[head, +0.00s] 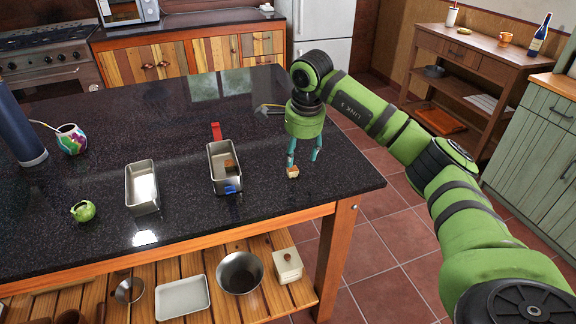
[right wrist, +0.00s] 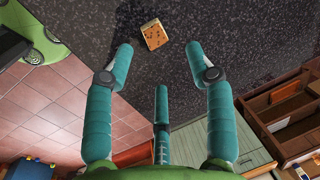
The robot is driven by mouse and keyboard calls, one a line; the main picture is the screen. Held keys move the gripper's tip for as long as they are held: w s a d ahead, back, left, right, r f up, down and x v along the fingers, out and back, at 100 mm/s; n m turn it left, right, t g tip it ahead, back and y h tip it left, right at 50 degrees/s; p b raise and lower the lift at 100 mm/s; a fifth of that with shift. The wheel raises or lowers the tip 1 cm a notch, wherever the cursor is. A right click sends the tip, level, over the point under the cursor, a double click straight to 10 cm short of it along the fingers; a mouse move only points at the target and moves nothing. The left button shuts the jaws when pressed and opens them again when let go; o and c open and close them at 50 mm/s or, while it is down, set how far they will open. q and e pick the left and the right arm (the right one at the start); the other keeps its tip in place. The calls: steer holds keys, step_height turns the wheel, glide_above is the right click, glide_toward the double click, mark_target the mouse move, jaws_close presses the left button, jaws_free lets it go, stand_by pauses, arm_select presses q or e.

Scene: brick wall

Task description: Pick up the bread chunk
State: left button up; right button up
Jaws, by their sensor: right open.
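The bread chunk (head: 293,172) is a small tan cube with a brown top, lying on the dark counter near its right end. It also shows in the right wrist view (right wrist: 153,34), beyond the fingertips. My right gripper (head: 302,166) points down close to the chunk, with teal fingers spread. In the right wrist view my right gripper (right wrist: 160,62) is open and empty, with the chunk ahead of the gap between its fingers and not enclosed. My left gripper is not in view.
A red item (head: 216,130) lies behind the pan. The counter's right edge is near the chunk.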

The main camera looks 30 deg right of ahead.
mark_target(294, 168)
steer(key=f, duration=0.1)
steer(key=f+p, duration=0.1)
steer(key=f, duration=0.1)
steer(key=shift+w+a+f+p, duration=0.25)
steer(key=shift+a+p, duration=0.05)
steer(key=shift+w+f, duration=0.25)
steer(key=shift+f, duration=0.75)
steer(key=c, duration=0.7)
steer(key=shift+c, duration=0.2)
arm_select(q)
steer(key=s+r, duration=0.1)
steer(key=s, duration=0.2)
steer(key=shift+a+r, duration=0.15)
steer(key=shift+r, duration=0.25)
